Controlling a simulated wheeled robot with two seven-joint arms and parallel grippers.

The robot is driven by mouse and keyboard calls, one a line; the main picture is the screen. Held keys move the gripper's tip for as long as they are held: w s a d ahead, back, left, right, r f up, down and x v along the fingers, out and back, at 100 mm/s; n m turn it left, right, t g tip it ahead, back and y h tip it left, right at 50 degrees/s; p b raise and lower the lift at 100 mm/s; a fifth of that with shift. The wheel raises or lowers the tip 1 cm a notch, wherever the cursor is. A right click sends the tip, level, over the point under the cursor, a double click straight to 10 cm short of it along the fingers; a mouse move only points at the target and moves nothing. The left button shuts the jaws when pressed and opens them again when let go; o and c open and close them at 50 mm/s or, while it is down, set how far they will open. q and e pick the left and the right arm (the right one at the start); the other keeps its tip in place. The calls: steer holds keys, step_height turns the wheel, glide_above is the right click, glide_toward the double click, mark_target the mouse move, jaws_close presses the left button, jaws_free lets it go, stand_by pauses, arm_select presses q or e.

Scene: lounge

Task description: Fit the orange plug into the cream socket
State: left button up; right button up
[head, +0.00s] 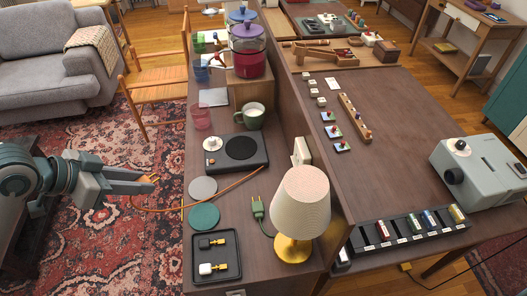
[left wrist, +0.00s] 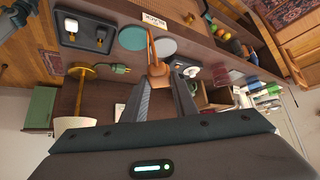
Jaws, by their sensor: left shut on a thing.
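My left gripper (head: 146,181) reaches in from the left, over the rug and short of the long cabinet's left edge. It is shut on the orange plug (head: 153,178). In the left wrist view the plug (left wrist: 153,48) shows at the fingertips (left wrist: 166,82). An orange cord (head: 225,191) runs from the plug, sagging, across the cabinet top to the dark hotplate unit (head: 236,153). The cream socket (head: 302,150) is on the low partition behind the lamp, well apart from the plug. Its openings are too small to make out. My right gripper is not in view.
A lamp with a cream shade (head: 301,200) stands in front of the socket. A green plug (head: 258,210) lies beside it. Grey and teal discs (head: 203,216), a black tray (head: 231,257) and a green mug (head: 250,117) occupy the cabinet top (head: 234,205).

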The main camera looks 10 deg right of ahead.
arm_select(q)
steer(key=shift+d, duration=0.35)
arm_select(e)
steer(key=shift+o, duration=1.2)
arm_select(q)
steer(key=shift+w+d, duration=0.2)
steer(key=shift+d, duration=0.1)
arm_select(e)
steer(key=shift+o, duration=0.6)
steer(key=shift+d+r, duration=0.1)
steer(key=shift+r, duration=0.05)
arm_select(q)
steer(key=w+d+f+m+g+p, duration=0.1)
steer(key=w+d+m+g+p, duration=0.1)
steer(key=d, duration=1)
steer(key=w+d+f+m+g+h+p, duration=0.1)
steer(key=d+m, duration=0.4)
steer(key=d, duration=0.7)
steer(key=w+f+g+p, duration=0.1)
steer(key=g+p, duration=0.1)
steer(key=shift+w+d+h+p, duration=0.25)
steer(key=shift+d+h+p, duration=0.05)
steer(key=shift+d+p, duration=0.1)
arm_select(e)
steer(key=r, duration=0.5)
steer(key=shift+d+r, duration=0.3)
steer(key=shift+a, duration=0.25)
